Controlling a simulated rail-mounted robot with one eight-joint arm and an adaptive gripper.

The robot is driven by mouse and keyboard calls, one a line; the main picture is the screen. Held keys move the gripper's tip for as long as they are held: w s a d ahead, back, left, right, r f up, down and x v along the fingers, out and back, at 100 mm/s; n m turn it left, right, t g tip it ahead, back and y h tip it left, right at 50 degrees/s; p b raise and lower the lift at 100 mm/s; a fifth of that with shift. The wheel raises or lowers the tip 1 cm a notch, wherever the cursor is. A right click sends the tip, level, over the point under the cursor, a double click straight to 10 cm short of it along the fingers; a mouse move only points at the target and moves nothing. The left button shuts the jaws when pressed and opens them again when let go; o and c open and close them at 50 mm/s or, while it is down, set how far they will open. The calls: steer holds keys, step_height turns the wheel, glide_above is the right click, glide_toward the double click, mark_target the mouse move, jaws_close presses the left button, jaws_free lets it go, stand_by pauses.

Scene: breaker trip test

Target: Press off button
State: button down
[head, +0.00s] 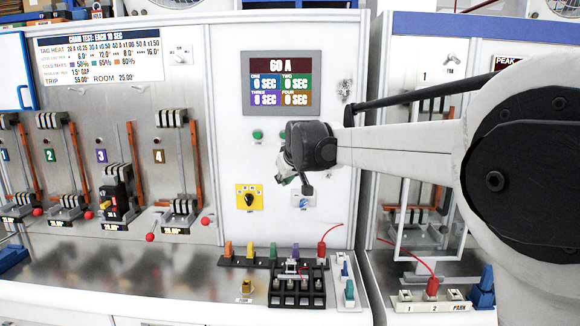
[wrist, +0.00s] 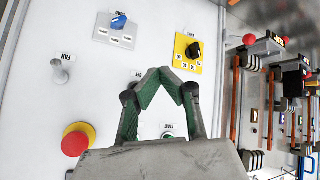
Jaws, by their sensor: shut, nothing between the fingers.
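My gripper (head: 285,180) is in front of the white control panel (head: 230,165), below the display. In the wrist view my gripper (wrist: 172,72) has its fingertips together, with nothing between them, facing the panel. A green button (head: 257,134) sits below the display, left of my gripper. In the wrist view, part of a green button shows low between the fingers, with a small label above it. A small label beside the left finger is too blurred to read surely. I cannot clearly make out the off button; my gripper covers part of the panel. Contact with the panel cannot be told.
A yellow selector plate (head: 249,197) and a blue knob (head: 303,202) are low on the panel. A red mushroom button (wrist: 77,140) is at left in the wrist view. The display (head: 282,84) reads 60 A. Breaker stations with levers stand left; a black terminal block (head: 298,290) sits below.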

steer(key=shift+w+a+f, duration=0.1)
steer(key=shift+w+a, duration=0.35)
steer(key=shift+w, duration=0.2)
steer(key=w+p, duration=0.2)
steer(key=w, duration=0.6)
steer(key=shift+w, duration=0.4)
steer(key=shift+w, duration=0.15)
stand_by(1.1)
steer(key=shift+w, duration=0.25)
steer(key=shift+w+p, duration=0.3)
steer(key=shift+w, duration=0.2)
stand_by(0.8)
steer(key=shift+s, duration=0.15)
steer(key=shift+s+b, duration=0.3)
steer(key=shift+s, duration=0.45)
